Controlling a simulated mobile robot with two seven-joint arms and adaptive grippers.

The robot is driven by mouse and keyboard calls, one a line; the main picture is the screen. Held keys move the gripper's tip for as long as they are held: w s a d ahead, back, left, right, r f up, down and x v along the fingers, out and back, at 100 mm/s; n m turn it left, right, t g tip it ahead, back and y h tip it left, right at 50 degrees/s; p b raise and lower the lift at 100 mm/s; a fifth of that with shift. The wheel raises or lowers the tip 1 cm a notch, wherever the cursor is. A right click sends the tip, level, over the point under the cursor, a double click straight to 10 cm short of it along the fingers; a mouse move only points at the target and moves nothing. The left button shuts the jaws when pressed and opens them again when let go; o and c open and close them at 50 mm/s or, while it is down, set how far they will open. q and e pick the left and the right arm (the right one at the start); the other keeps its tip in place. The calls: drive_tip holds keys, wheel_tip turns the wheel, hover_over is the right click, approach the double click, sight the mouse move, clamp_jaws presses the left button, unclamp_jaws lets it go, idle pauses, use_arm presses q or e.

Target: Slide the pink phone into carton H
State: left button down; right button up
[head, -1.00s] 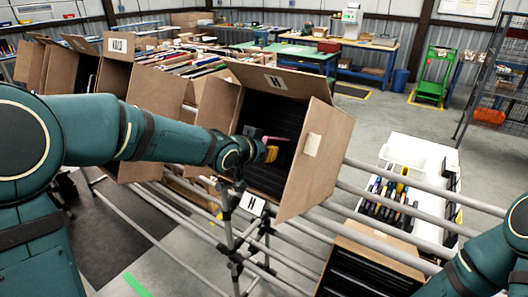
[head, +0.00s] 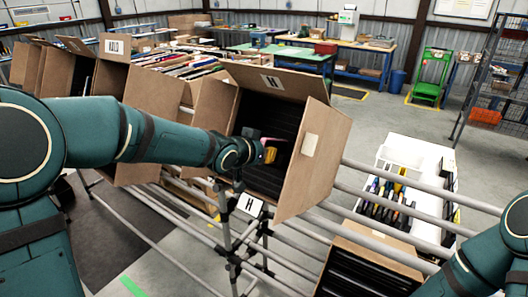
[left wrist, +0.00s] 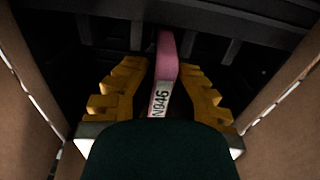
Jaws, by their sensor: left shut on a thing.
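Carton H (head: 318,150) is a tilted brown box with open flaps and a dark ribbed inside. A letter label, which looks like H, is on its raised flap. My left gripper (head: 268,153) is inside the carton's mouth, its yellow fingers shut on the pink phone (head: 272,140). In the left wrist view, the pink phone (left wrist: 167,60) stands on edge between the yellow fingers (left wrist: 160,92), with a white "N946" label towards me. Its far end points at dark ribs or slots; contact there cannot be told. My right gripper is out of view.
Carton walls (left wrist: 285,105) flank the left gripper closely. Grey rails (head: 400,195) run past the carton. Another tilted carton (head: 372,262) with dark slots is below right, near my right arm. A white bin (head: 442,160) with several coloured items stands right.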

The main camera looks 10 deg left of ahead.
use_arm(q)
drive_tip(key=shift+b+x, duration=0.3)
drive_tip(key=shift+x, duration=0.5)
idle(0.7)
idle(0.5)
drive_tip(key=c, duration=1.1)
unclamp_jaws()
drive_tip(key=shift+o, duration=0.2)
drive_tip(key=shift+p+v, duration=0.7)
drive_tip(key=shift+v, duration=1.1)
drive_tip(key=p+v, duration=0.3)
drive_tip(key=v, duration=0.2)
drive_tip(key=shift+s+r, duration=0.1)
drive_tip(key=shift+s, duration=0.15)
